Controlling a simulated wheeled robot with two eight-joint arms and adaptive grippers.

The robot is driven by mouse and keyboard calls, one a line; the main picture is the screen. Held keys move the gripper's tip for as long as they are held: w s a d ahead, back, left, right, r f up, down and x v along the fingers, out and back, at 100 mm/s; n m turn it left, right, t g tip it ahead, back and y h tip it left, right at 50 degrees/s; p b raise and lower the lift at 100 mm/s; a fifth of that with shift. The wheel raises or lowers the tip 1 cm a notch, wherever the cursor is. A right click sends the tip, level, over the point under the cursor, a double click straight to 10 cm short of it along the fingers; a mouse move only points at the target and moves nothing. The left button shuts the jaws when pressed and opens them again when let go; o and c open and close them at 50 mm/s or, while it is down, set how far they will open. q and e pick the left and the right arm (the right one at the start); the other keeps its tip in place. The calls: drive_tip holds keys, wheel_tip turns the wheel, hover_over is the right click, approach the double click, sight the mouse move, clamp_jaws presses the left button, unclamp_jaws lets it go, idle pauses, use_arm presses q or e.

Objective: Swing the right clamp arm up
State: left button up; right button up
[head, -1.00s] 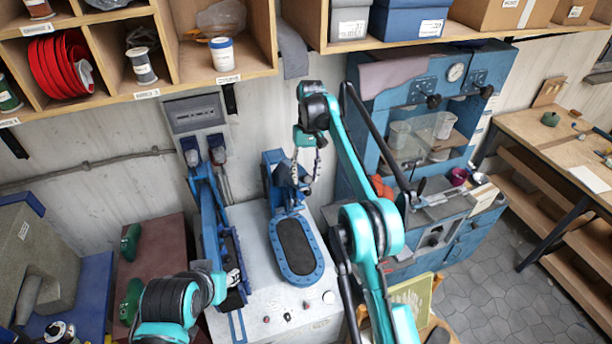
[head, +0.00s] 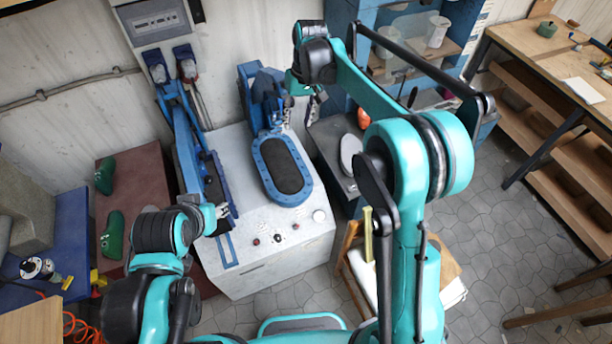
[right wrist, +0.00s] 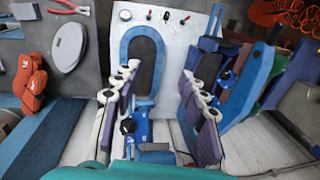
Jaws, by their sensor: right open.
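The right clamp arm (head: 262,95) is blue and stands at the back of the white machine (head: 270,265). Its blue oval frame (head: 262,181) lies flat around a dark pad (head: 288,165). My right gripper (head: 300,103) is just right of the arm's rear part. In the right wrist view, its open fingers (right wrist: 160,72) stand either side of the blue arm (right wrist: 140,125), which has a black knob; I cannot tell whether they touch it. The oval frame (right wrist: 124,45) shows beyond. My left gripper (head: 221,214) is by the machine's left side, its fingers too small to judge.
Another blue arm assembly (head: 187,145) stands left of the oval frame. A dark side table (head: 328,138) with a grey disc (head: 350,152) and red pliers (right wrist: 68,7) is close on the right. A wooden stool (head: 350,245) stands in front.

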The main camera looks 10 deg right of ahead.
drive_tip(key=s+d+f+t+b, duration=0.1)
drive_tip(key=f+b, duration=0.3)
drive_tip(key=f, duration=0.4)
drive_tip(key=s+f+t+y+b, duration=0.1)
drive_tip(key=s+f+b, duration=0.3)
drive_tip(key=f, duration=0.4)
drive_tip(key=shift+s+d+f+t+b, duration=0.3)
drive_tip(key=shift+d+f+t+b, duration=0.1)
drive_tip(key=shift+t+b, duration=0.35)
